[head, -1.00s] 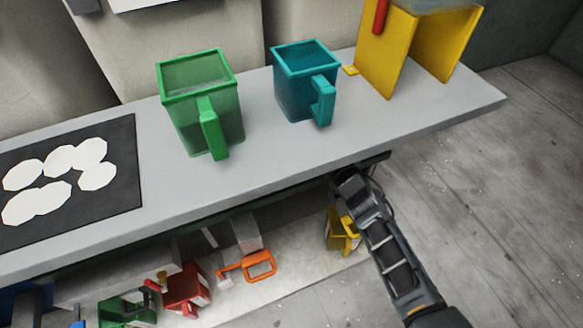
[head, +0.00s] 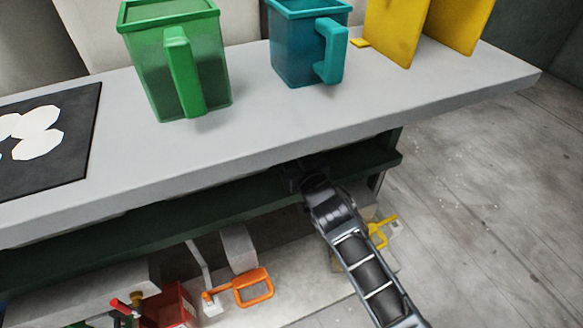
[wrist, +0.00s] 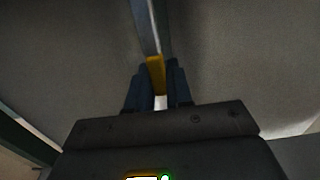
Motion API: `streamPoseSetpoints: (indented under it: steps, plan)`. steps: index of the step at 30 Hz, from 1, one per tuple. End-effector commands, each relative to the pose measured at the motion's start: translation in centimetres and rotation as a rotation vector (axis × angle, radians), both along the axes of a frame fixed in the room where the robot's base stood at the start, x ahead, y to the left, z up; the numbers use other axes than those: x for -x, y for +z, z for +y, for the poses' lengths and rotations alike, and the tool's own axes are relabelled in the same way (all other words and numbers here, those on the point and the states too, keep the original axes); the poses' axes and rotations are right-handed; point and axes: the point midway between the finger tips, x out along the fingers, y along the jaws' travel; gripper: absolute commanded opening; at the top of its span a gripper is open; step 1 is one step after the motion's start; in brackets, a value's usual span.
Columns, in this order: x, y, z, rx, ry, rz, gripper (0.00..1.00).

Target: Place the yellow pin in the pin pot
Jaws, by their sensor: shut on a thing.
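My gripper (wrist: 156,88) is shut on a small yellow piece, which I take to be the yellow pin (wrist: 155,74). It sticks out upright between the two dark fingers in the wrist view. A thin grey strip runs up from behind it; I cannot tell whether it is part of the pin. In the head view my arm reaches in under the grey worktop's front edge, and the fingers and pin are hidden there. I cannot make out the pin pot for certain in either view.
The grey worktop (head: 270,115) overhangs my arm, with a dark green rail (head: 225,205) below. On top stand a green jug (head: 180,65) and a teal jug (head: 307,45). Below lie an orange-handled tool (head: 252,287), a red box (head: 172,308) and a yellow-handled thing (head: 380,233). Floor at right is clear.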

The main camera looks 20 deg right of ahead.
Motion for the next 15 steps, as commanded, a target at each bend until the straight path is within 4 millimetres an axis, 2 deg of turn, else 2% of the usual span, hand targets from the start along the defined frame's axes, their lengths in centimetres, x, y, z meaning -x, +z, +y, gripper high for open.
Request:
streamPoseSetpoints:
  steps: [4,12,15]
  plan:
    - [0.0,-0.6,0.0,0.0,0.0,0.0,0.0]
    - [0.0,-3.8,0.1,-0.001,0.001,-0.001,0.0]
    - [0.0,-4.1,0.0,0.0,0.0,-0.001,0.0]
